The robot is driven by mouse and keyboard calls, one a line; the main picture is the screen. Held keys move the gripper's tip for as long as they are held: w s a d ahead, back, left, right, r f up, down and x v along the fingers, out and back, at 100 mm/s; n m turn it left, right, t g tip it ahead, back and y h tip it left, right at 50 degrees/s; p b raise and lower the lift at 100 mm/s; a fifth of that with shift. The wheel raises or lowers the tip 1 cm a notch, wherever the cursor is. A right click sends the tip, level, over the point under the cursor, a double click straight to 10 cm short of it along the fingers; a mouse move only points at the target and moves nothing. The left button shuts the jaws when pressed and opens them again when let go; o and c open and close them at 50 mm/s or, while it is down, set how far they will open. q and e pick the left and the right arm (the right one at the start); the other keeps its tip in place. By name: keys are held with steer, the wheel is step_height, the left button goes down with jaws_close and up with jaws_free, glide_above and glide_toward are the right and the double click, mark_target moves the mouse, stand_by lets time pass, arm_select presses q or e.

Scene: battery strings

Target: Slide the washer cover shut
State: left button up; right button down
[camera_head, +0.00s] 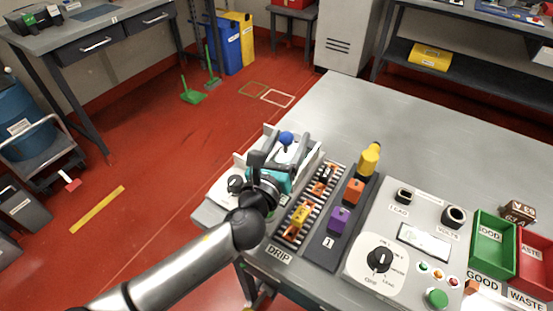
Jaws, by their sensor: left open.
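The washer is a pale box (222,190) at the left end of the bench, with a black dial (236,184) on its near left part. A blue ball knob (286,138) stands up at its far side. A teal part (281,181) shows just under my gripper; whether it is the cover is unclear. My left gripper (270,160) is open over the washer, just below the blue knob in the picture, and it hides much of the washer's top. I cannot tell whether it touches anything. My right gripper is not in view.
A striped drip rack (291,237) with yellow and dark pieces stands right of the washer. Beside it are a strip with orange and purple blocks (338,219), a tester with a dial (362,262), and green (480,262) and red bins (519,282). The bench's far part is clear.

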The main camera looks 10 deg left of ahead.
arm_select(q)
steer(key=s, duration=0.4)
steer(key=s+a, duration=0.1)
steer(key=s, duration=0.3)
steer(key=s+a, duration=0.1)
steer(key=s, duration=0.4)
steer(key=shift+f+b, duration=0.1)
steer(key=shift+b, duration=0.2)
steer(key=shift+s+a, duration=0.15)
steer(key=shift+s, duration=0.7)
